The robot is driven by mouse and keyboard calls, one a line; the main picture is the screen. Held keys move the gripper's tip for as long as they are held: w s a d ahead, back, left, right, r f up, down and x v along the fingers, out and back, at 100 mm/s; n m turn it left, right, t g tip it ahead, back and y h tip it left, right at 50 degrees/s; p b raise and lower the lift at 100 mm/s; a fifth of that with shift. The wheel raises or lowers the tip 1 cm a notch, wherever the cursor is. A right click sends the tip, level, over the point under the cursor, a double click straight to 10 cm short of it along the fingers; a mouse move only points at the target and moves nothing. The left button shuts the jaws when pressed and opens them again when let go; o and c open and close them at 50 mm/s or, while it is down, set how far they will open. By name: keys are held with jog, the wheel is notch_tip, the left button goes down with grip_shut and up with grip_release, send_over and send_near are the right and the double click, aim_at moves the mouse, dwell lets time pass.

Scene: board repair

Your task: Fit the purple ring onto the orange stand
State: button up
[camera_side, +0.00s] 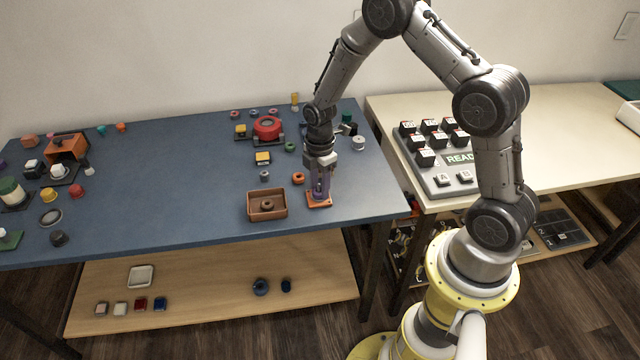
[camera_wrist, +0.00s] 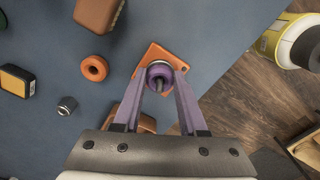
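The orange stand (camera_side: 319,202) is a flat square plate near the right front of the blue table; its plate also shows in the wrist view (camera_wrist: 152,55). The purple ring (camera_wrist: 160,72) is between my fingertips, directly over the plate. My gripper (camera_side: 320,188) points down at the stand, and its fingers touch the ring from both sides. A grey post-like part shows at the ring's middle in the wrist view. The ring looks around or just above it; I cannot tell how far down it sits. In the side view my fingers mostly hide the ring.
Left of the stand is a brown tray (camera_side: 252,214) with a ring-shaped part in it. An orange ring (camera_wrist: 94,68) and a grey metal cylinder (camera_wrist: 67,105) lie close by. The table's right edge is near. The middle of the blue table (camera_side: 170,190) is clear.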

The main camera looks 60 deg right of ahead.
jog(key=shift+o, duration=0.5)
notch_tip(320, 180, up, 11)
dwell(1.1)
notch_tip(320, 180, up, 11)
jog(key=t, duration=0.3)
send_over(314, 189)
jog(key=s+a, duration=0.2)
jog(key=s+a+r+m+t, duration=0.2)
jog(key=s+a+r, duration=0.1)
jog(key=s+r, duration=0.5)
jog(key=s+a+m, duration=0.2)
jog(key=s+m, duration=1)
jog(key=s, duration=0.2)
jog(key=shift+s+f+m+t, duration=0.3)
jog(key=shift+f, duration=0.1)
